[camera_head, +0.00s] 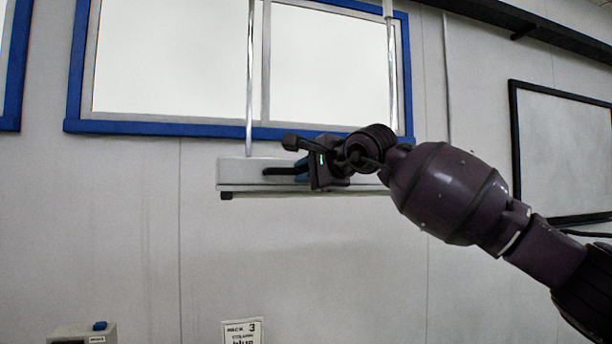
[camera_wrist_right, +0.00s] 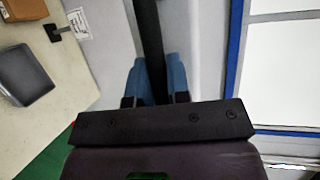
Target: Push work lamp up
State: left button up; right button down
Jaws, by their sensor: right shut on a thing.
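The work lamp (camera_head: 238,172) is a long pale housing hanging level from two thin shiny rods, in front of the wall just below the window. A thin dark-ended bar (camera_head: 227,196) runs along its lower edge. My right gripper (camera_head: 288,171) is at the middle of the lamp, partly covering it, with its arm reaching in from the right. In the right wrist view, the blue fingers of this gripper (camera_wrist_right: 154,80) are shut on a black bar (camera_wrist_right: 148,30), which appears to be the lamp's handle. The right part of the lamp is hidden behind the gripper and arm. My left gripper is out of view.
A blue-framed window (camera_head: 170,127) is behind the rods. A black-framed white board (camera_head: 565,150) hangs at right. A sign (camera_head: 242,331) and a small box with a blue knob (camera_head: 85,333) are low down. The wrist view shows a table (camera_wrist_right: 65,85) with a grey tray (camera_wrist_right: 27,77).

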jog(key=shift+d+r, duration=0.1)
jog(key=shift+r, duration=0.4)
jog(key=c, duration=1.4)
grip_release()
jog(key=shift+o, duration=1.5)
jog(key=shift+f, duration=0.2)
jog(key=shift+s+d, duration=0.1)
jog(key=b+v, duration=0.2)
jog(key=v, duration=0.8)
jog(key=shift+s+d, duration=0.2)
jog(key=shift+s, duration=0.05)
